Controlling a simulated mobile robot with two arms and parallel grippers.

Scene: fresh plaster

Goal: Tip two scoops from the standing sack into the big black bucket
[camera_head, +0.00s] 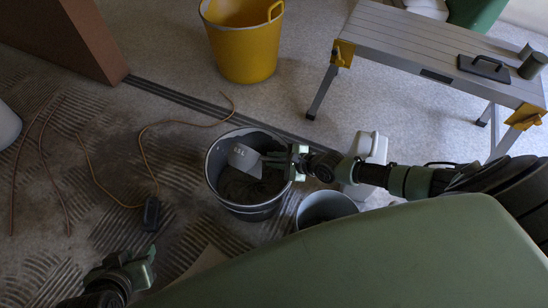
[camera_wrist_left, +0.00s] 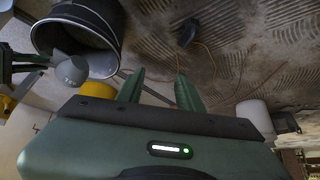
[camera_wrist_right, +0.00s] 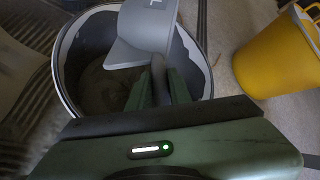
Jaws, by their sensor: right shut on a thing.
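The big black bucket (camera_head: 222,197) stands on the floor in the middle of the head view, with grey-brown material inside. My right gripper (camera_head: 292,161) is shut on the handle of a grey scoop (camera_head: 244,160) and holds it over the bucket's opening. The scoop looks tilted; its inside is hidden. In the right wrist view the scoop (camera_wrist_right: 145,30) covers part of the bucket (camera_wrist_right: 70,75). My left gripper (camera_wrist_left: 158,90) is open and empty, low at the left in the head view (camera_head: 142,268), apart from the bucket. I cannot make out the standing sack.
A smaller grey bucket (camera_head: 325,207) and a white container (camera_head: 368,160) stand right of the black bucket. A yellow tub (camera_head: 240,45) is behind. A workbench (camera_head: 430,45) carries a trowel (camera_head: 484,66). An orange cable (camera_head: 143,150) and black object (camera_head: 152,213) lie on the left floor.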

